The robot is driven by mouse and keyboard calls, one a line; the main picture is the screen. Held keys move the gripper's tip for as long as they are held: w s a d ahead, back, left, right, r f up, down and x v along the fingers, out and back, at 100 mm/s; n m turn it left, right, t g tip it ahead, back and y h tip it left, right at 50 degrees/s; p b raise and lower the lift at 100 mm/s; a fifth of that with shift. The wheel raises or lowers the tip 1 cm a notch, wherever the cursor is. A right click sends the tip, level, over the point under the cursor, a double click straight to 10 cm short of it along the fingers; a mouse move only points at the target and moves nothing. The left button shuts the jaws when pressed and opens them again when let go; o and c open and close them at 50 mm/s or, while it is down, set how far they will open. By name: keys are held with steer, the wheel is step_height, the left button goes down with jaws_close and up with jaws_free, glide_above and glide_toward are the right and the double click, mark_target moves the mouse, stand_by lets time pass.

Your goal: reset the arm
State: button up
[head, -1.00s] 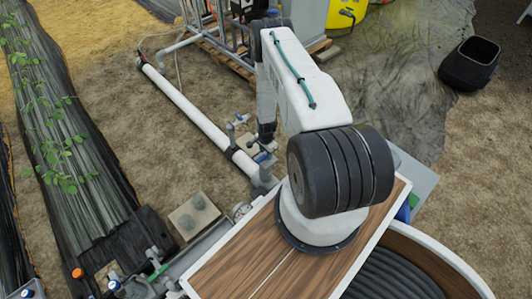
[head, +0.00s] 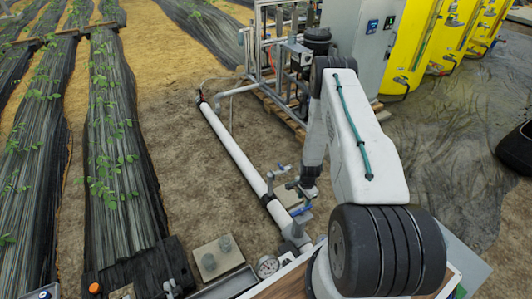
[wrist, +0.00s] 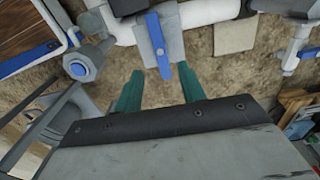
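My gripper (wrist: 160,84) shows in the wrist view as two green fingers set apart, with nothing held between them. A valve with a blue lever (wrist: 158,45) lies just beyond the fingertips, and the lever's end points toward the gap. I cannot tell whether the fingers touch it. In the head view my arm reaches up, forward and down from its base, and its end is low beside the white pipe. The fingers are hard to make out there. A blue lever (head: 303,210) shows just below the arm's end.
A white pipe (head: 235,150) runs along the ground to a metal-framed skid (head: 285,70). A pressure gauge (head: 267,266) and a block with grey fittings (head: 215,258) stand near the front. Black-covered plant rows (head: 120,150) lie left, yellow tanks (head: 415,45) at the back right.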

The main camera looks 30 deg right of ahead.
steer(key=shift+s, duration=0.1)
steer(key=s+a+r+n+g+y, duration=0.2)
steer(key=s+a+r+n, duration=0.1)
steer(key=s+a, duration=0.15)
steer(key=s+a+r+n+g, duration=0.1)
steer(key=a+r+n, duration=0.25)
steer(key=r, duration=1.05)
steer(key=s+a+r+n+g, duration=0.1)
steer(key=a+r+n, duration=0.25)
steer(key=r, duration=1.05)
steer(key=s+a+r+n, duration=0.1)
steer(key=a+r+n, duration=0.3)
steer(key=r, duration=1)
steer(key=s+a+r+n+t, duration=0.1)
steer(key=s+a+r, duration=0.3)
steer(key=r, duration=0.3)
steer(key=s+a+r+n+t+h, duration=0.1)
steer(key=s+a+r+n+t, duration=0.1)
steer(key=s+a+r, duration=0.2)
steer(key=s+a+r+n+t+h, duration=0.1)
steer(key=s+a+r, duration=0.4)
steer(key=r, duration=0.5)
steer(key=shift+s+n+t, duration=0.4)
steer(key=shift+s+t, duration=0.3)
steer(key=shift+s, duration=0.7)
